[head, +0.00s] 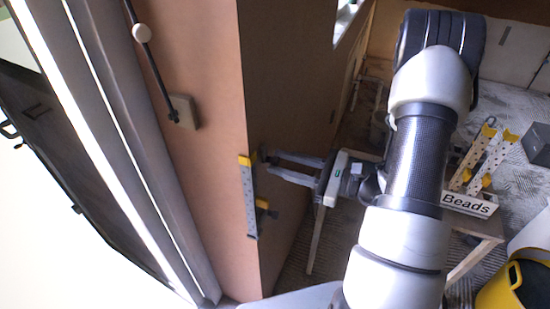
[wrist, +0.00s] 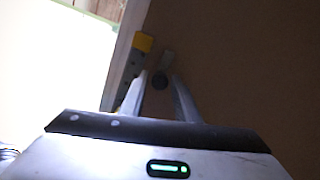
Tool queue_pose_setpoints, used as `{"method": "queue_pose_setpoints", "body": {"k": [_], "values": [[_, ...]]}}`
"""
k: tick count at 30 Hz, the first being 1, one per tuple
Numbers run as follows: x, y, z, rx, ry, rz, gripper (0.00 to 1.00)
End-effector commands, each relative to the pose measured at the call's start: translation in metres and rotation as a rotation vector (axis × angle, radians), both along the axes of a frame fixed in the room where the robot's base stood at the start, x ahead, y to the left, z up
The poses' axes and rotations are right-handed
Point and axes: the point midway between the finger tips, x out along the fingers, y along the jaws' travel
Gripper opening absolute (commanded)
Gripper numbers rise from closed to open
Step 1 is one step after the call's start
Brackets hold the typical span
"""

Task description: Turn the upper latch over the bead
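The bead (head: 250,200), a grey perforated strip with a yellow upper end, stands along the wall's vertical corner. In the wrist view its yellow end (wrist: 143,43) shows left of my fingers. The upper latch (wrist: 167,60) is a small grey bar on a dark round pivot, on the brown wall beside the bead; it points up, not across the bead. My gripper (wrist: 159,78) is open, its fingers either side of the pivot; contact cannot be told. In the head view my gripper (head: 267,164) reaches the corner from the right. A small yellow and dark piece (head: 266,207) sits lower beside the bead.
A white box labelled Beads (head: 470,204) with yellow-ended strips stands on a wooden bench (head: 482,228) at right. A yellow bucket (head: 512,287) and a dark grey box (head: 538,143) are further right. A black rod with a white ball (head: 142,33) is on the left wall.

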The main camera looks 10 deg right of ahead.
Motion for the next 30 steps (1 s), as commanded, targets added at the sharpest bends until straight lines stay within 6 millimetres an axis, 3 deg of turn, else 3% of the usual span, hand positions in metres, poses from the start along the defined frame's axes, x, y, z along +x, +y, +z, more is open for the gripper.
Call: {"method": "queue_pose_setpoints", "body": {"k": [6,16,21,30], "values": [[0.013,0.018,0.000,0.001,0.000,0.001,0.29],[0.015,0.020,0.000,0.000,0.000,0.000,0.29],[0.015,0.020,0.000,0.000,0.000,0.000,0.00],[0.015,0.019,-0.002,-0.018,-0.025,-0.001,0.00]]}}
